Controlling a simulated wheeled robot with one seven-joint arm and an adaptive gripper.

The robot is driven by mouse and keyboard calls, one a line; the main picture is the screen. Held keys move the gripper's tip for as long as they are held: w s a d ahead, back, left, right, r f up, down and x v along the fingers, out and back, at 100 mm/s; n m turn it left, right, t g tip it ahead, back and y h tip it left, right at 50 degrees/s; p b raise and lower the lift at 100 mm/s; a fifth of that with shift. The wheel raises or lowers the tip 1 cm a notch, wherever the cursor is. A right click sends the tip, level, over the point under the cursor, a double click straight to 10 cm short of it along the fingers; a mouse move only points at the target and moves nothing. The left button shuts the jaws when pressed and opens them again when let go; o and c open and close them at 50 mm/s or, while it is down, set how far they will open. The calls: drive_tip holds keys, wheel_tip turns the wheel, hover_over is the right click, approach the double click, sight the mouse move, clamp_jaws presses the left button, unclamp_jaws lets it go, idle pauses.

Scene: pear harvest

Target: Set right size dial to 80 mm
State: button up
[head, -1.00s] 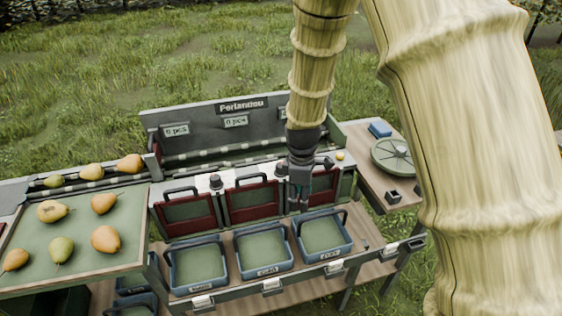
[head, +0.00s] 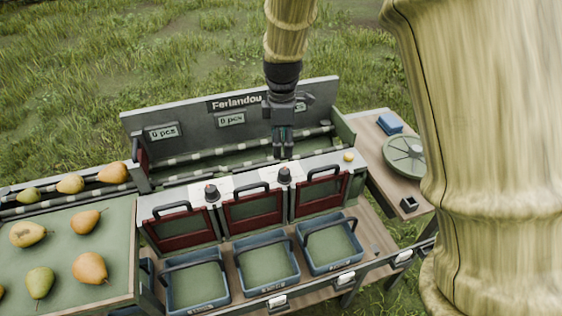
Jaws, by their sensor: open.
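The sorting machine carries two black size dials on its light top ledge. The right size dial (head: 284,174) stands between the middle and right red gates. The left size dial (head: 211,192) stands between the left and middle gates. My gripper (head: 284,155) points down, open, with its fingertips just above or behind the right dial in the picture. I cannot tell whether it touches the dial. The dial's scale and setting are too small to read.
Three blue crates (head: 196,309) stand below the red gates (head: 254,208). Pears (head: 88,268) lie on a green tray at left, and several more on the conveyor. A side table at right holds a round green disc (head: 404,157), a blue block (head: 389,123) and a small dark box (head: 409,204).

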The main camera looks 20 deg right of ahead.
sight(284, 171)
drive_tip(key=shift+s+d+f+p, duration=0.15)
drive_tip(key=shift+f+p, duration=0.45)
drive_tip(key=shift+f, duration=1.9)
drive_tip(key=shift+s+d+f+p, duration=0.1)
drive_tip(key=shift+f+p, duration=0.45)
drive_tip(key=shift+f, duration=1.95)
drive_tip(key=shift+c, duration=0.3)
drive_tip(key=c, duration=0.9)
